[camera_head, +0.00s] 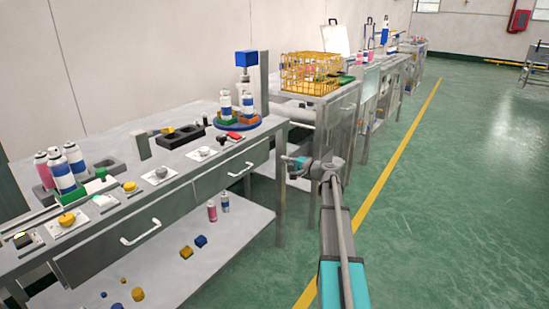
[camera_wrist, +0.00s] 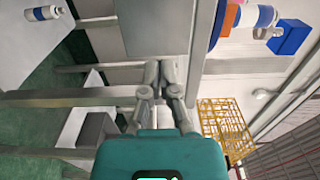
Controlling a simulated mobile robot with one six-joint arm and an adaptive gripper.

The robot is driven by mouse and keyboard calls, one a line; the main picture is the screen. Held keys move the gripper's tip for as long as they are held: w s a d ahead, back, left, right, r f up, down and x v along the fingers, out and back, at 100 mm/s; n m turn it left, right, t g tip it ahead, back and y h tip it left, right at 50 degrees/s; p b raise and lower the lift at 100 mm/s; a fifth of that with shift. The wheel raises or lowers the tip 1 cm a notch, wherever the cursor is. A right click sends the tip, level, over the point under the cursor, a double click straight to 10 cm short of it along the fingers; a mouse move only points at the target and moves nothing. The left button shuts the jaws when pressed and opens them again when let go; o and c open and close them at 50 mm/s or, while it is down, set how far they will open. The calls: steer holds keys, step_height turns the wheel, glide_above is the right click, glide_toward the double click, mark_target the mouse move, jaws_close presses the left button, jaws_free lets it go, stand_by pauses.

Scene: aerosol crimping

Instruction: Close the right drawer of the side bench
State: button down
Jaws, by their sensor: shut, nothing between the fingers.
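The side bench (camera_head: 262,130) runs along the left in the camera_head view. Its right drawer (camera_head: 225,176) has a grey front with a pale bar handle (camera_head: 240,170). I cannot tell how far this drawer stands out. The left drawer (camera_head: 105,252) is beside it, with its own handle (camera_head: 141,232). My gripper (camera_head: 286,162) is just right of the right drawer, near the bench's right end. In the camera_wrist view, my gripper (camera_wrist: 161,70) is shut and empty. Its fingertips are near a grey panel (camera_wrist: 155,28), possibly the drawer front; contact is unclear.
A yellow wire basket (camera_head: 308,72) stands on the farther bench, and shows in the camera_wrist view (camera_wrist: 222,125). Spray cans (camera_head: 68,170) and small parts stand on the bench top. Cans (camera_head: 212,212) and blocks lie on the lower shelf. The green floor at right is clear.

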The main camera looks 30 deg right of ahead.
steer(key=shift+v, duration=2.25)
steer(key=shift+a, duration=0.15)
steer(key=s+a+f+n+g, duration=0.2)
steer(key=a+f+g, duration=0.15)
steer(key=a, duration=0.45)
steer(key=s+a+f+n+g, duration=0.3)
steer(key=a+f, duration=0.1)
steer(key=a, duration=0.5)
steer(key=s+a+f+n+g, duration=0.2)
steer(key=a+f+g, duration=0.15)
steer(key=a, duration=0.45)
steer(key=s+a+f+n+g+h, duration=0.3)
steer(key=s+a+f+h, duration=0.15)
steer(key=s, duration=0.55)
steer(key=s+a+f+n+g+h, duration=0.35)
steer(key=s+a, duration=0.25)
steer(key=s, duration=0.4)
step_height(320, 180, up, 38)
steer(key=p, duration=3.8)
steer(key=shift+w+a+r+m, duration=0.2)
steer(key=shift+w+r+m, duration=0.1)
steer(key=shift+m, duration=0.15)
